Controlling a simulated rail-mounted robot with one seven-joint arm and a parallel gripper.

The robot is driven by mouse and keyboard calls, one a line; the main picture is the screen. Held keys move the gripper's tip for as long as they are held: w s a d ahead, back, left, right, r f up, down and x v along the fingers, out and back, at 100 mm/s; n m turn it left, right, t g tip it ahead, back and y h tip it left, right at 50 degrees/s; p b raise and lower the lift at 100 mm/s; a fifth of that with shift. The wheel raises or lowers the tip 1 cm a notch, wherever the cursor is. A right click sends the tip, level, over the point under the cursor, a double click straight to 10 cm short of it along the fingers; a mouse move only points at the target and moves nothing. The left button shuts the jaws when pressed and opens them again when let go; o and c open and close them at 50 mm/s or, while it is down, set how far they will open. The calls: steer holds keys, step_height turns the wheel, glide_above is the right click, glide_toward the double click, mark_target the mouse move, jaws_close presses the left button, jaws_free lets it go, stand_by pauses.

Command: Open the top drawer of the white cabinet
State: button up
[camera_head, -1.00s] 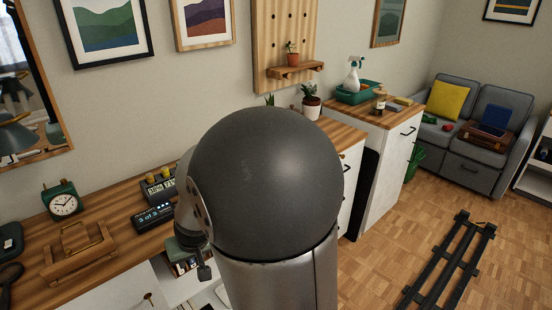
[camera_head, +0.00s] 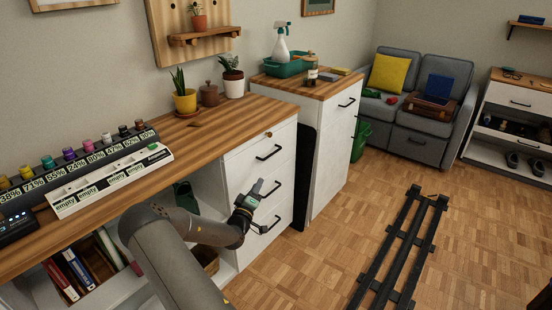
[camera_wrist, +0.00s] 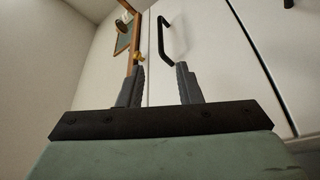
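The white cabinet (camera_head: 233,172) is the drawer unit under the right end of the wooden desk. Its top drawer has a black bar handle (camera_head: 269,153), shut flush with the front. My gripper (camera_head: 257,186) is in front of the middle drawer in the head view, below the top handle, partly covering the lower fronts. In the wrist view my gripper's two fingers (camera_wrist: 160,70) are apart with nothing between them. A black handle (camera_wrist: 160,38) lies beyond the fingertips, not touching them. A second handle (camera_wrist: 288,3) shows at the top right edge.
A taller white cabinet (camera_head: 325,155) stands to the right, with a green tray (camera_head: 287,67) on top. Potted plants (camera_head: 232,77) stand on the desk's far end. My arm passes in front of the open shelf with books (camera_head: 75,270). The floor to the right is clear around a black rail (camera_head: 400,245).

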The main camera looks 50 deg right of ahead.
mark_target(271, 155)
steer(key=b+x, duration=0.1)
steer(key=x, duration=1.5)
steer(key=shift+d, duration=0.35)
jaws_close()
